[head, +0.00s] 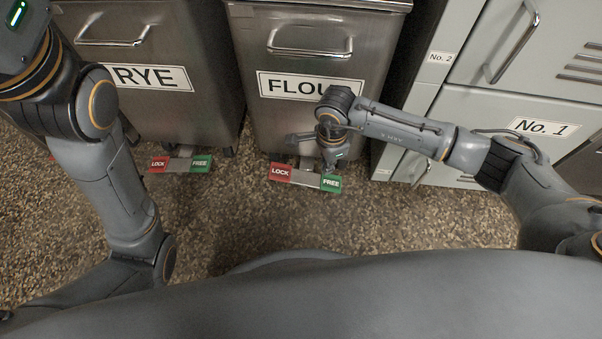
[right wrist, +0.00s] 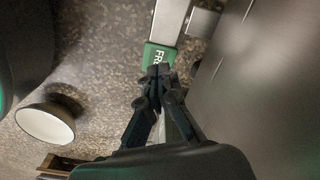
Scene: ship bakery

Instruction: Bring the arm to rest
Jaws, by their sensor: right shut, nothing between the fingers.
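My right arm (head: 410,130) reaches in from the right in the head view. Its gripper (head: 330,168) points down in front of the flour bin, close to the green FREE end of the pedal (head: 331,184). In the right wrist view the gripper (right wrist: 157,72) is shut and empty, its fingertips at the edge of the green FREE pad (right wrist: 158,57). I cannot tell whether they touch it. My left arm (head: 105,170) bends down along the left side of the head view, and its gripper is out of the picture.
A flour bin (head: 305,118) and a rye bin (head: 165,110) stand side by side, each with a red and green floor pedal. Grey No. 1 and No. 2 cabinets (head: 475,105) stand at the right. The speckled floor (head: 225,215) before the bins is clear.

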